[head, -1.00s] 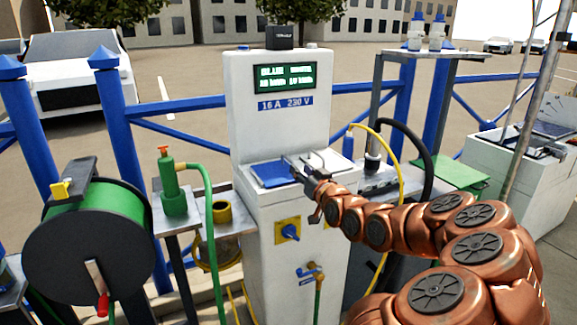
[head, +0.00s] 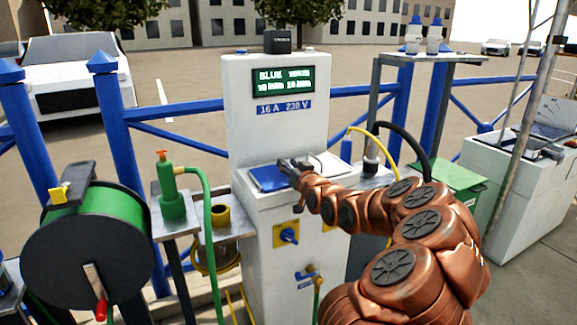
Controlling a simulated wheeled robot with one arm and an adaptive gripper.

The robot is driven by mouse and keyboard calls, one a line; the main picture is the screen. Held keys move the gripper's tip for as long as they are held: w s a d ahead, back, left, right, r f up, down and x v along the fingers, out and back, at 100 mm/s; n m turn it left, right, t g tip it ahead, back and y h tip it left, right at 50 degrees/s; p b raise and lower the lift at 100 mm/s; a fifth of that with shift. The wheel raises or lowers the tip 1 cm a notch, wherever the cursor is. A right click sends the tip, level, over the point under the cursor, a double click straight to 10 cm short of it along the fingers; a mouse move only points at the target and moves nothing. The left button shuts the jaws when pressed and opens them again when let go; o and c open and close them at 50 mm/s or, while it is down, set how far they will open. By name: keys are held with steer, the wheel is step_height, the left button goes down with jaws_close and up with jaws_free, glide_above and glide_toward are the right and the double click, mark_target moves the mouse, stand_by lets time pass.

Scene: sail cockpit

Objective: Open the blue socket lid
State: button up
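The blue socket lid (head: 266,179) lies on the sloping top of the white pedestal (head: 258,215), left of centre. It looks shut, lying flat, and its right edge is partly hidden by my gripper. My gripper (head: 283,165) is at the lid's upper right edge, with my arm reaching in from the lower right. Whether it touches the lid cannot be told. The fingers are small and dark here, and their opening cannot be made out.
The pedestal's display panel (head: 284,80) rises behind the lid. A blue switch on a yellow plate (head: 288,235) and a tap (head: 306,273) sit on its front. A green hose (head: 207,225) stands left; yellow and black cables (head: 398,130) arch at right. A hose reel (head: 90,240) stands far left.

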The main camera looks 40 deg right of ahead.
jaws_close()
stand_by(0.3)
stand_by(0.5)
